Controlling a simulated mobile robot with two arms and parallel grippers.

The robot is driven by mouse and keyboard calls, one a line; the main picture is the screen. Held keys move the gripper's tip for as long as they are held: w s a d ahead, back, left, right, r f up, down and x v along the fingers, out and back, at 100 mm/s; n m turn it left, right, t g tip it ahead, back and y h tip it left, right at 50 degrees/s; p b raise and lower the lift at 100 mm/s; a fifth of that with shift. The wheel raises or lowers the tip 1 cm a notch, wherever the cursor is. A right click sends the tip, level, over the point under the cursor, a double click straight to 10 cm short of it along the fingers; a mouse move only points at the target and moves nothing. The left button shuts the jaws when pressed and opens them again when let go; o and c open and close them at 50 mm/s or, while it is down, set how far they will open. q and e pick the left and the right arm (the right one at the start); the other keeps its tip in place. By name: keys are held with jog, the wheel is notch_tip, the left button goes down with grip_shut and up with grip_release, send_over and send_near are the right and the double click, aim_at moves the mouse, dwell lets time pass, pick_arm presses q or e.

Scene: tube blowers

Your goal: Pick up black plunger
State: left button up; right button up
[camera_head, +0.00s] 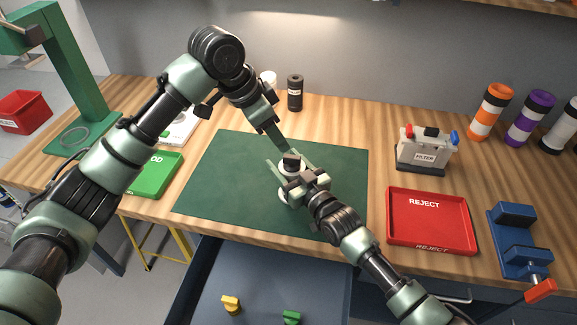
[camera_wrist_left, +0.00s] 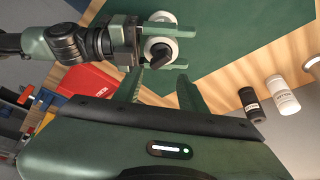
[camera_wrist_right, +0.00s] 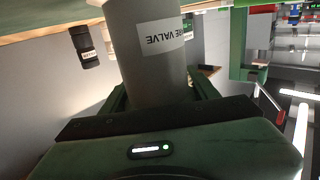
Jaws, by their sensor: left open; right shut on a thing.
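A pale cylinder labelled "...RE VALVE" (camera_wrist_right: 150,45) stands between the fingers of my right gripper (camera_head: 289,166), which is shut on it above the green mat (camera_head: 225,160). The black plunger (camera_head: 292,158) shows as a dark block at the cylinder's top. In the left wrist view the plunger (camera_wrist_left: 155,54) is dark against the cylinder's white rim. My left gripper (camera_head: 280,146) is open and empty, pointing down close above the plunger. In the left wrist view its fingers (camera_wrist_left: 160,91) are apart, with the plunger ahead of them.
A red reject tray (camera_head: 430,225) and a filter box (camera_head: 424,150) are to the right. A green tray (camera_head: 155,174) is at left. A black canister (camera_head: 295,93) and a white one (camera_head: 268,78) stand behind the mat. An open drawer (camera_head: 260,285) is in front.

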aim_at(292, 156)
pick_arm(q)
jog(key=d+m, duration=0.1)
jog(key=w+d+m+g+y, duration=0.1)
jog(key=m, duration=0.1)
jog(key=d+r+m+y, duration=0.1)
jog(key=shift+w+d+m+g, duration=0.3)
jog(key=shift+w+d+g, duration=0.05)
jog(key=shift+g, duration=0.05)
jog(key=f+m, duration=0.1)
jog(key=f+m+y, duration=0.1)
jog(key=f, duration=0.1)
jog(key=f+m+y, duration=0.1)
jog(key=f, duration=0.1)
jog(key=shift+d+f+g, duration=0.1)
jog(key=shift+d+g, duration=0.15)
jog(key=shift+g, duration=0.15)
jog(key=f, duration=0.5)
jog(key=shift+w+a+f, duration=0.1)
jog(key=shift+w+a, duration=0.1)
jog(key=shift+w, duration=0.15)
grip_shut()
